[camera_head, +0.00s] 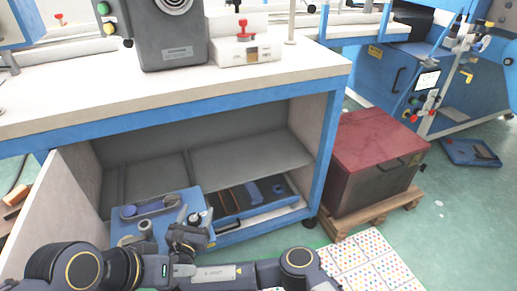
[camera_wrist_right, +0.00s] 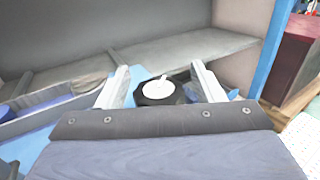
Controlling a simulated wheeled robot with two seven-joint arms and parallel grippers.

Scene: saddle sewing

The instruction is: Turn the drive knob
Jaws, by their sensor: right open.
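The drive knob, black with a white round cap, shows in the right wrist view (camera_wrist_right: 158,90). In the head view it is small and partly hidden by my right gripper (camera_head: 192,216), on the blue unit (camera_head: 125,204) under the bench. In the right wrist view my right gripper (camera_wrist_right: 160,76) is open, one finger on each side of the knob. I cannot tell whether the fingers touch it.
The workbench top (camera_head: 270,70) overhangs the unit, with a grey shelf (camera_head: 250,155) behind. A blue tray (camera_head: 262,213) with tools lies right of the unit. A red-topped box (camera_head: 375,145) stands on a pallet.

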